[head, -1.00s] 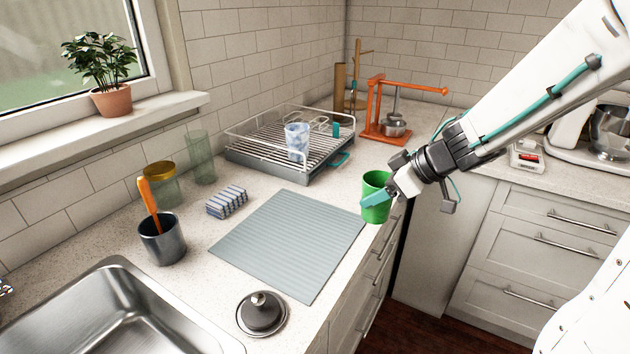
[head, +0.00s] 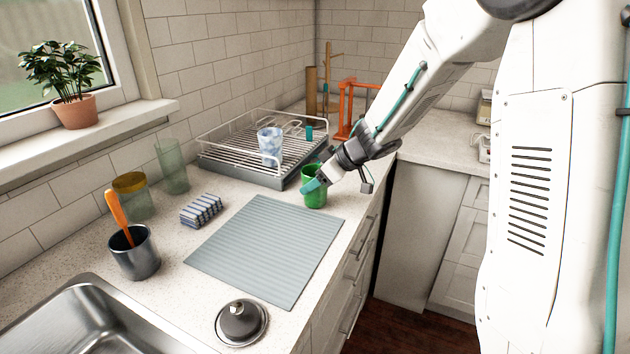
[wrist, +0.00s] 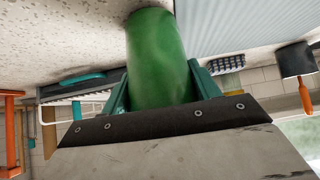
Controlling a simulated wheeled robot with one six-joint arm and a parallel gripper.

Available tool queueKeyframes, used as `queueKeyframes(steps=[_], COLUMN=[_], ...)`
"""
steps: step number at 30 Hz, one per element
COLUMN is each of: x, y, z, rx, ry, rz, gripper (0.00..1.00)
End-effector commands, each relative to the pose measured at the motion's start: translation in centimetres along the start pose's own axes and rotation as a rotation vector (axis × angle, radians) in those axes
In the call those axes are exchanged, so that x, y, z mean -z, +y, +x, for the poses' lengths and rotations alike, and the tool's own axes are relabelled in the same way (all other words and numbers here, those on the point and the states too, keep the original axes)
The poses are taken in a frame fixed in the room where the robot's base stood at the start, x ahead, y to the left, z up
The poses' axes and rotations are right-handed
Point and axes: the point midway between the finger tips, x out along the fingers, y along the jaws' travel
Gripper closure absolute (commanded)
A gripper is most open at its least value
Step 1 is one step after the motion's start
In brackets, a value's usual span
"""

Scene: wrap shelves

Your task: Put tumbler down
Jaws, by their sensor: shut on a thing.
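The green tumbler (head: 315,190) is upright near the far right corner of the grey ribbed mat (head: 268,250), close to the counter's edge. My gripper (head: 314,184) is shut on the tumbler, coming from the right. In the wrist view the tumbler (wrist: 158,55) sits between the two green fingers, with pale counter and the ribbed mat (wrist: 240,22) close to its far end. I cannot tell whether its base touches the counter.
A wire dish rack (head: 262,150) with a marbled blue cup (head: 270,145) stands behind the tumbler. A striped sponge (head: 201,210), a dark cup with an orange-handled utensil (head: 134,252) and a dark lid (head: 241,322) surround the mat. The mat is empty.

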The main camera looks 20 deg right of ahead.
Motion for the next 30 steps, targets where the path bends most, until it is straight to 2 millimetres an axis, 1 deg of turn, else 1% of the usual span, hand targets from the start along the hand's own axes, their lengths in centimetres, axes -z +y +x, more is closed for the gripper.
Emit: queueKeyframes(steps=[12, 13, 15, 25, 28, 30], x=[-0.4, -0.4, -0.4, -0.2, -0.1, -0.1], y=[0.0, 0.0, 0.0, 0.0, 0.1, 0.1], z=[0.4, 0.4, 0.3, 0.1, -0.9, -2.2], rx=[-0.001, -0.001, -0.001, -0.002, -0.003, -0.005], ry=[0.001, 0.001, 0.001, 0.001, 0.002, 0.003], rz=[0.000, 0.000, -0.001, -0.002, -0.001, -0.002], gripper=[0.61, 0.33, 0.17, 0.17, 0.17, 0.17])
